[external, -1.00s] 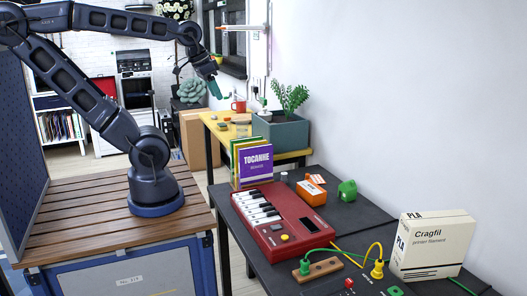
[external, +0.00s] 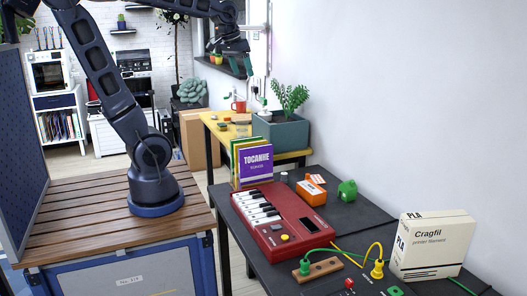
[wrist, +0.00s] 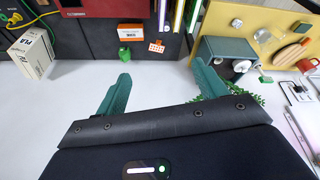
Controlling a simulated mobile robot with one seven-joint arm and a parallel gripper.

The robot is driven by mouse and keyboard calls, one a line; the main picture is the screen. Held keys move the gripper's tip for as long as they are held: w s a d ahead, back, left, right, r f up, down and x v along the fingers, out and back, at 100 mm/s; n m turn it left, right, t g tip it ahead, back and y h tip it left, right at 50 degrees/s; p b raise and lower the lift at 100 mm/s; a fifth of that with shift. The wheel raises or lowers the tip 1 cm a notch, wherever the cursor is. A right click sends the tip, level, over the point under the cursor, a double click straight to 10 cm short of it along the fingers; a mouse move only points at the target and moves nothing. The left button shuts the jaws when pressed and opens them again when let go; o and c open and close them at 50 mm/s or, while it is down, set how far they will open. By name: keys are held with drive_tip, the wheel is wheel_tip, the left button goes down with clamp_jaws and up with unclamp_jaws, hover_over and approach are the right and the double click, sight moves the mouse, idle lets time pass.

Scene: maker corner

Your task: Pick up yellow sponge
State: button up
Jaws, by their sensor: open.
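I cannot pick out a yellow sponge for certain in either view. My gripper (external: 238,62) is high in the air near the window and wall in the external view. In the wrist view my gripper (wrist: 162,80) shows its two teal fingers wide apart, with only the white wall between them. It is open and empty, apart from every object.
The yellow table (external: 216,132) at the back holds a red mug (external: 239,106) and a planter (external: 280,133). The nearer dark table holds a red keyboard (external: 284,222), books (external: 254,165), an orange box (external: 310,190) and a filament box (external: 432,246). Air above the tables is clear.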

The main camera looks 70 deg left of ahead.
drive_tip(key=w+a+r+n, duration=0.1)
drive_tip(key=w+a+n, duration=0.1)
drive_tip(key=w+a, duration=0.7)
drive_tip(key=w+a+f+n+g, duration=0.15)
drive_tip(key=w+a, duration=0.25)
drive_tip(key=a, duration=0.5)
drive_tip(key=w+a+f+n, duration=0.25)
drive_tip(key=w+a, duration=0.25)
drive_tip(key=a, duration=0.3)
drive_tip(key=w+a+f+n+g, duration=0.15)
drive_tip(key=w+a, duration=0.25)
drive_tip(key=a, duration=0.5)
drive_tip(key=n, duration=0.7)
hover_over(222, 125)
wheel_tip(222, 125, down, 30)
drive_tip(key=shift+a+f+g+h, duration=0.3)
drive_tip(key=shift+a+f+g, duration=0.1)
drive_tip(key=f, duration=0.9)
drive_tip(key=shift+w+f, duration=0.2)
drive_tip(key=shift+f, duration=0.2)
drive_tip(key=c, duration=1.1)
